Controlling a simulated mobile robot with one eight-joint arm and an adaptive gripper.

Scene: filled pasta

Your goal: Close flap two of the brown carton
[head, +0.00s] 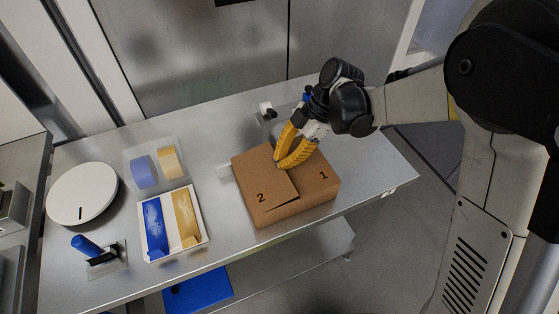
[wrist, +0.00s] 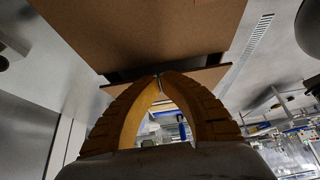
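The brown carton (head: 290,208) stands on the metal table. Its flap marked 2 (head: 258,180) covers the left part of the top and lies nearly flat, its right edge slightly raised over the flap marked 1 (head: 318,180), which lies flat on the right. My gripper (head: 279,163) has yellow fingers and is over the carton's top, its tips at the far part of flap two's edge. In the wrist view the fingertips (wrist: 158,77) meet with nothing visible between them, close to brown cardboard (wrist: 140,35). Whether they touch the flap is unclear.
Left of the carton are a white tray (head: 204,230) with blue and yellow compartments, a clear container (head: 130,178) with blue and yellow pieces, a round white disc (head: 82,193) and a blue-handled tool (head: 87,245). The table right of the carton (head: 370,170) is clear.

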